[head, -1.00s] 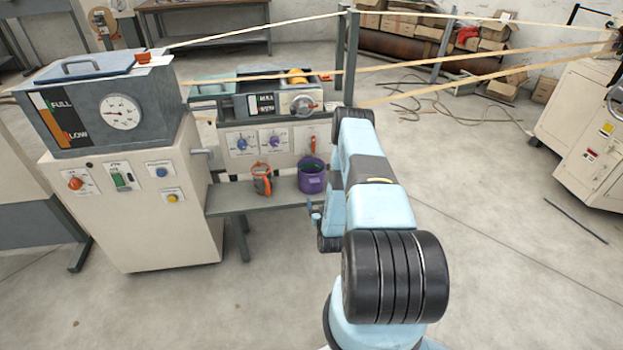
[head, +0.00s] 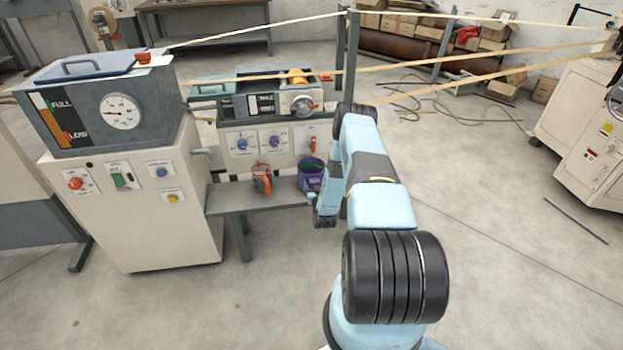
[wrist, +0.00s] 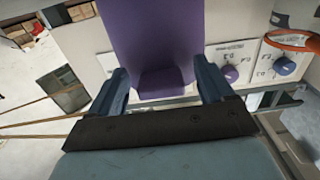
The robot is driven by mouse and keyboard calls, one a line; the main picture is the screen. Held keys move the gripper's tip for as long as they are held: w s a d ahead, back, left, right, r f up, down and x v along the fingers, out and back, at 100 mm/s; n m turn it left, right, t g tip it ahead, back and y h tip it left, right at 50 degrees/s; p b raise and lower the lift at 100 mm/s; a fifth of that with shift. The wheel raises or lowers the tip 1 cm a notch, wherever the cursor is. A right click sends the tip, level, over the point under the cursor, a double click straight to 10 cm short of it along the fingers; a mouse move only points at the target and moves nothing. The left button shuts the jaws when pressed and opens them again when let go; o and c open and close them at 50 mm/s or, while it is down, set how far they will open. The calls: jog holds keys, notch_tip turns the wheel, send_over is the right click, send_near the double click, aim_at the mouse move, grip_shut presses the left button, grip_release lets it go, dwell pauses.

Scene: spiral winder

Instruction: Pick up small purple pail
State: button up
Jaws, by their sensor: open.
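The small purple pail (head: 309,168) stands on the grey shelf (head: 240,201) at the front of the winder, with something green inside. In the head view my arm partly covers its right side. In the wrist view the pail's purple wall (wrist: 155,40) fills the upper middle, and a purple part is between the fingers. My gripper (wrist: 163,80) is open, with one blue finger on each side of the purple, not closed on it. In the head view my gripper (head: 313,190) is small and low in front of the pail.
The control panel (head: 262,143) with knobs is close behind. A grey post (head: 351,60) rises behind my arm, and stretched bands cross above. The floor in front is clear.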

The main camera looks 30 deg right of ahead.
jog(key=shift+c, duration=0.2)
jog(key=c, duration=1)
jog(key=shift+c, duration=0.4)
jog(key=shift+w+r, duration=0.1)
jog(key=shift+r, duration=0.05)
